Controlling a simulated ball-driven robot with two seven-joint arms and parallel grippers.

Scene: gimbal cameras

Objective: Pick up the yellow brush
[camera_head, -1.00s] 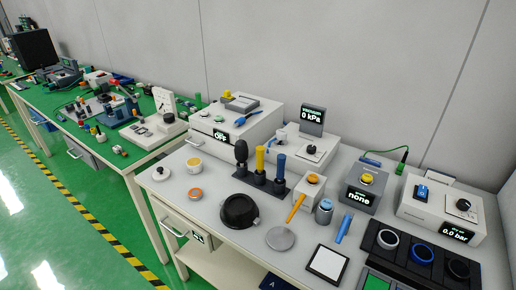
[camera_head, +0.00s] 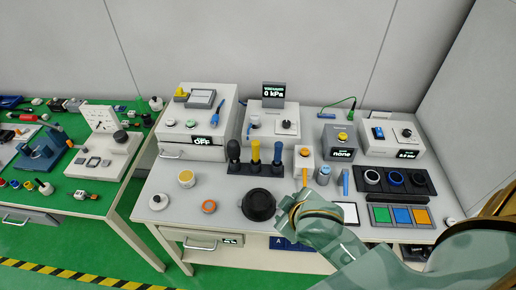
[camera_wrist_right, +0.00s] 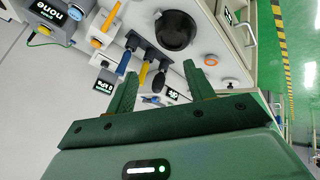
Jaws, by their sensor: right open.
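The yellow brush (camera_head: 255,151) stands upright in a dark rack (camera_head: 257,169), between a black-handled brush (camera_head: 234,151) and a blue-handled brush (camera_head: 278,152). In the right wrist view the yellow brush (camera_wrist_right: 143,73) shows beyond the fingers, with the rack (camera_wrist_right: 149,49) behind it. My right gripper (camera_wrist_right: 160,72) is open, and the yellow brush shows between its fingers, apart from them as far as I can tell. In the head view my right arm reaches in from the lower right; its fingers are hard to make out there. My left gripper is not in view.
A black round bowl (camera_head: 258,204) stands in front of the rack. A white OFF box (camera_head: 200,130) and a gauge box (camera_head: 273,121) stand behind. The tabletop left of the rack is mostly clear.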

